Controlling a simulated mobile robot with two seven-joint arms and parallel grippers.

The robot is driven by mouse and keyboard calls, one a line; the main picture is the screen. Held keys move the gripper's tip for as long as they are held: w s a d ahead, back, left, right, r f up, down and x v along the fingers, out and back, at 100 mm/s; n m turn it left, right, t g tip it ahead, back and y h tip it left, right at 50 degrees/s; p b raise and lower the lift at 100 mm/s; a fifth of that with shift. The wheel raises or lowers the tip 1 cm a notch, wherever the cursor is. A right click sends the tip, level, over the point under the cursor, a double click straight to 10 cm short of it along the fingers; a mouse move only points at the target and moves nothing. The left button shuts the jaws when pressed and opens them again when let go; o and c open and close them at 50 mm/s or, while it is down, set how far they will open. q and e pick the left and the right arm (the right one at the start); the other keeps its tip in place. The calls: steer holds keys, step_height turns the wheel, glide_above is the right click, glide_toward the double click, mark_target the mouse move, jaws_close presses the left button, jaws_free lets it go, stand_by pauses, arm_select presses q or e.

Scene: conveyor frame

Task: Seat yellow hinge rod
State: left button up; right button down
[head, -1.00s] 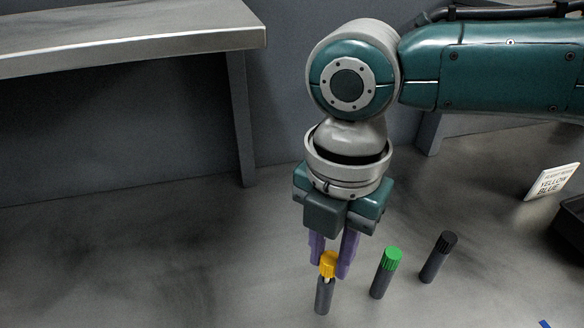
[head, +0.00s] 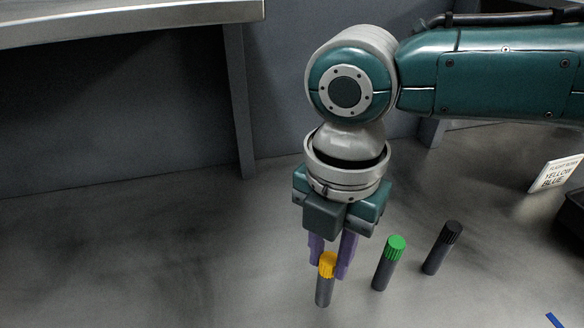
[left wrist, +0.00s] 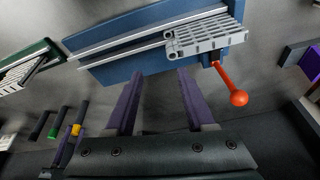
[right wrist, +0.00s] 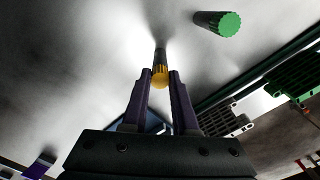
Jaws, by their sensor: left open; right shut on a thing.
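The yellow hinge rod, a dark grey cylinder with a ribbed yellow cap (head: 327,262), is upright in the head view. My right gripper (head: 331,258) is shut on it near the cap. In the right wrist view the cap (right wrist: 160,77) sits between the purple fingertips. I cannot tell whether the rod's lower end touches the surface. My left gripper (left wrist: 155,75) is open and empty in the left wrist view. Beyond its fingers is a blue frame (left wrist: 130,66) with a grey slotted hinge block (left wrist: 207,38) and a red ball-ended lever (left wrist: 238,97).
A green-capped rod (head: 388,266) and a black-capped rod (head: 442,249) stand to the right of the yellow one. A small sign (head: 556,174) reading "YELLOW BLUE" and a black bin (head: 574,219) are at far right. The grey surface at left is clear.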

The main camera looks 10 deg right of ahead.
steer(key=c, duration=0.6)
jaws_free()
step_height(320, 180, up, 10)
steer(key=p, duration=0.1)
steer(key=shift+s, duration=0.1)
